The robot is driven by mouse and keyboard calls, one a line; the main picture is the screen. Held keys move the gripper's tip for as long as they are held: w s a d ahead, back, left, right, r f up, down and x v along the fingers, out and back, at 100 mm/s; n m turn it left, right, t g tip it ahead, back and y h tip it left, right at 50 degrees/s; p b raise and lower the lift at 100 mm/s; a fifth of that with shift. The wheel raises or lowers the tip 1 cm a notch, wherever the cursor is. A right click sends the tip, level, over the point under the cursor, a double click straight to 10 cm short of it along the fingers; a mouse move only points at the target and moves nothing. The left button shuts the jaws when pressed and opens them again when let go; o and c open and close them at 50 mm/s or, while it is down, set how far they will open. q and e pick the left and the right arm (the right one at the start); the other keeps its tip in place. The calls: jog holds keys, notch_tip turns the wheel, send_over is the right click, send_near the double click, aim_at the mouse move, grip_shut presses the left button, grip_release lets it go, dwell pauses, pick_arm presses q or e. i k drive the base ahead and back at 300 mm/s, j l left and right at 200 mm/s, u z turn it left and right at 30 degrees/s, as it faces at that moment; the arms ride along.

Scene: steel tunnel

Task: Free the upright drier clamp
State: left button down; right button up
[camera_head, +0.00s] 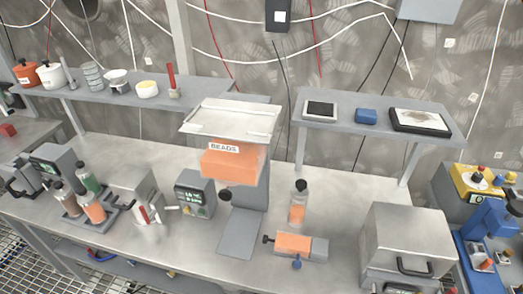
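An upright drier (297,207), a clear cylinder with a dark cap and orange contents, stands on the steel bench right of centre. A second drier with an orange body (293,243) lies on its side in front of it, with a grey block at its right end. A small blue knob (296,264) sits at its front edge and a dark knob (267,239) at its left end. I cannot tell which part is the upright drier's clamp or whether it is closed. Neither of my grippers can be made out in the head view.
An orange bin labelled BEADS (230,167) hangs under a pale tray (232,117), left of the upright drier. A grey box with a black handle (408,242) stands to the right. Bottles in a rack (72,214) and a display box (194,194) stand left.

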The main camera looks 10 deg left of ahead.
aim_at(148, 219)
jog(key=u, duration=1.3)
